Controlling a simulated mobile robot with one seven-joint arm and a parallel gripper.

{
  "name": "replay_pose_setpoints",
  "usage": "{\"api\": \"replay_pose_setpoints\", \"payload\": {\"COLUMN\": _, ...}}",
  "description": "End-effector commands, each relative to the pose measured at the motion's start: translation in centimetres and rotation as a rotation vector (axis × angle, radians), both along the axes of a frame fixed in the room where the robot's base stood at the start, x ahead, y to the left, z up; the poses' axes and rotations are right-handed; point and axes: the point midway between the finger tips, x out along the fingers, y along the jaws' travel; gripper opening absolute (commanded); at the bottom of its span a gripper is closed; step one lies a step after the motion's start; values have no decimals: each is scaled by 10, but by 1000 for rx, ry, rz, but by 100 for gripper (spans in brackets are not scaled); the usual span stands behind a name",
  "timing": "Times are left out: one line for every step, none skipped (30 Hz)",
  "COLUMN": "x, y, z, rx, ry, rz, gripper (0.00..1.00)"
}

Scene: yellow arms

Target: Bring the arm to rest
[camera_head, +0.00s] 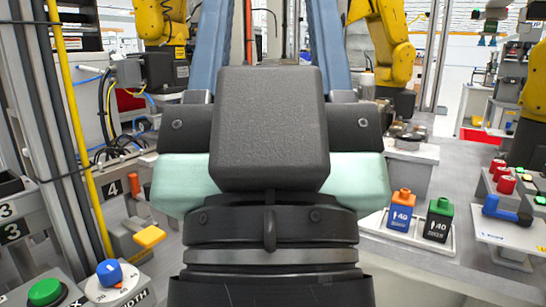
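My gripper (266,25) fills the middle of the head view, seen from behind and pointing away from the camera. Its two long blue fingers stand well apart and run up out of the top edge, so their tips are cut off. I see nothing held in the visible gap between them. The black housing and pale green sides of my wrist are in front, above a dark round joint. The rest of my arm is mostly out of view.
Yellow robot arms (392,42) stand behind. At left are a yellow pole (82,140), a blue knob (109,272) and a green button (45,292).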

Motion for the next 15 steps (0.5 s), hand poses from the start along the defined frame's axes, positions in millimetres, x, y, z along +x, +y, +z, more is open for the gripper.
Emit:
{"api": "replay_pose_setpoints", "payload": {"x": 7, "y": -1, "z": 26, "rx": 2, "ry": 17, "rz": -5, "gripper": 53}}
{"api": "replay_pose_setpoints", "payload": {"x": 7, "y": -1, "z": 33, "rx": 3, "ry": 18, "rz": -6, "gripper": 53}}
{"api": "replay_pose_setpoints", "payload": {"x": 7, "y": -1, "z": 43, "rx": 3, "ry": 18, "rz": -6, "gripper": 53}}
{"api": "replay_pose_setpoints", "payload": {"x": 7, "y": -1, "z": 51, "rx": 3, "ry": 18, "rz": -6, "gripper": 53}}
{"api": "replay_pose_setpoints", "payload": {"x": 8, "y": -1, "z": 58, "rx": 4, "ry": 19, "rz": -5, "gripper": 53}}
{"api": "replay_pose_setpoints", "payload": {"x": 8, "y": -2, "z": 69, "rx": 4, "ry": 19, "rz": -6, "gripper": 53}}
{"api": "replay_pose_setpoints", "payload": {"x": 8, "y": -2, "z": 78, "rx": 4, "ry": 19, "rz": -6, "gripper": 53}}
{"api": "replay_pose_setpoints", "payload": {"x": 8, "y": -1, "z": 87, "rx": 4, "ry": 20, "rz": -6, "gripper": 53}}
{"api": "replay_pose_setpoints", "payload": {"x": 8, "y": -2, "z": 99, "rx": 4, "ry": 20, "rz": -6, "gripper": 53}}
{"api": "replay_pose_setpoints", "payload": {"x": 8, "y": -2, "z": 108, "rx": 4, "ry": 21, "rz": -6, "gripper": 53}}
{"api": "replay_pose_setpoints", "payload": {"x": 8, "y": -1, "z": 118, "rx": 4, "ry": 21, "rz": -6, "gripper": 53}}
{"api": "replay_pose_setpoints", "payload": {"x": 8, "y": -2, "z": 130, "rx": 5, "ry": 21, "rz": -5, "gripper": 53}}
{"api": "replay_pose_setpoints", "payload": {"x": 8, "y": -1, "z": 139, "rx": 5, "ry": 21, "rz": -5, "gripper": 53}}
{"api": "replay_pose_setpoints", "payload": {"x": 9, "y": -1, "z": 149, "rx": 5, "ry": 22, "rz": -5, "gripper": 53}}
{"api": "replay_pose_setpoints", "payload": {"x": 9, "y": -2, "z": 161, "rx": 5, "ry": 22, "rz": -5, "gripper": 53}}
